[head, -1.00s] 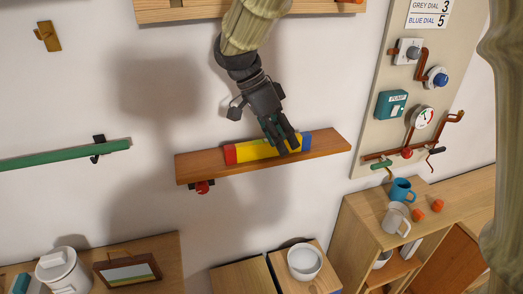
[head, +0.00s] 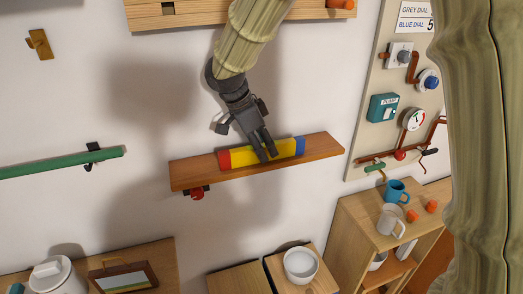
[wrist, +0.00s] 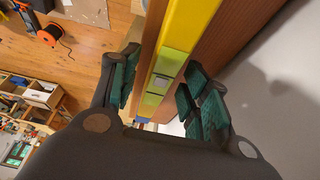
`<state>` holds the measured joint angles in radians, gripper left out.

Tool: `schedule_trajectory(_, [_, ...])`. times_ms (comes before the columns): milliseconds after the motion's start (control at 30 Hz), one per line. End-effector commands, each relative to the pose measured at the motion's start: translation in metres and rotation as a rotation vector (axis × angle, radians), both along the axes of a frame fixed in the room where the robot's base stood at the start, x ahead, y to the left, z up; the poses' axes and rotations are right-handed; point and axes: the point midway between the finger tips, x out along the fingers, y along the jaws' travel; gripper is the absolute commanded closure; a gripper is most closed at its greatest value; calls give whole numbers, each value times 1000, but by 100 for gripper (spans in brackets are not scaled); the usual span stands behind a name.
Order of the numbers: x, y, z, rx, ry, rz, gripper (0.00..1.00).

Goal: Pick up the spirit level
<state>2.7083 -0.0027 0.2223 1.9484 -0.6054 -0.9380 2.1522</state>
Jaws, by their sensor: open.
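The spirit level (head: 240,157) is a long yellow bar with a red left end and a blue right end. It lies on a narrow wooden wall shelf (head: 325,148). My gripper (head: 265,154) reaches down to it from above, near the middle of its length. In the wrist view the yellow level (wrist: 182,35), with pale green vial windows, runs between the spread fingers of my gripper (wrist: 164,88). The left finger is apart from it. Whether the right fingers touch it I cannot tell. The fingers hide part of the level in the head view.
A red knob (head: 197,194) sits under the shelf's left part. A green bar (head: 60,163) is on the wall at left. The pump panel (head: 385,107) is at right. A cabinet with mugs (head: 391,220) and a white bowl (head: 301,264) stand below.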

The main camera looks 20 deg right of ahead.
Motion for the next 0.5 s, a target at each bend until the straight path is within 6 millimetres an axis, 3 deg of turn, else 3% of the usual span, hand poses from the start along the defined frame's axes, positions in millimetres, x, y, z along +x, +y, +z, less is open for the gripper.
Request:
schedule_trajectory(333, [0,-2,-6,0,0,0,54])
schedule_trajectory(500, [0,-2,-6,0,0,0,85])
